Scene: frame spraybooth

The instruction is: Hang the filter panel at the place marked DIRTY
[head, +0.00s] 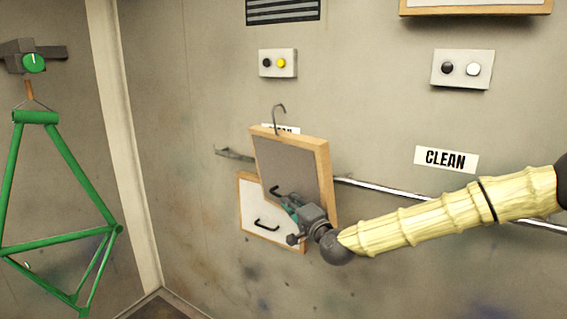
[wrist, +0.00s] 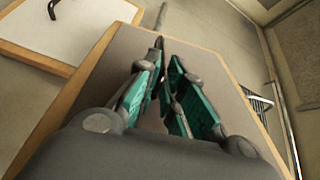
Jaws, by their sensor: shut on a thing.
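The filter panel (head: 295,162) has a grey face, a wooden frame and a wire hook (head: 278,118) on top. My gripper (head: 288,203) is shut on the panel near its lower part, seemingly at a dark handle. The panel is upright and slightly tilted in front of the wall rail (head: 375,187). I cannot tell whether the hook touches anything; no rail shows at its height. In the wrist view the panel (wrist: 112,65) lies behind the teal finger pads (wrist: 165,85). A sign (head: 283,128) behind the panel is mostly covered and unreadable. A CLEAN sign (head: 446,159) is at right.
A white panel with a black handle (head: 267,224) is against the wall behind the held panel, partly hidden. Two button boxes (head: 278,63) (head: 463,69) are on the wall. A green bike frame (head: 62,190) hangs at left. The rail's right stretch looks free.

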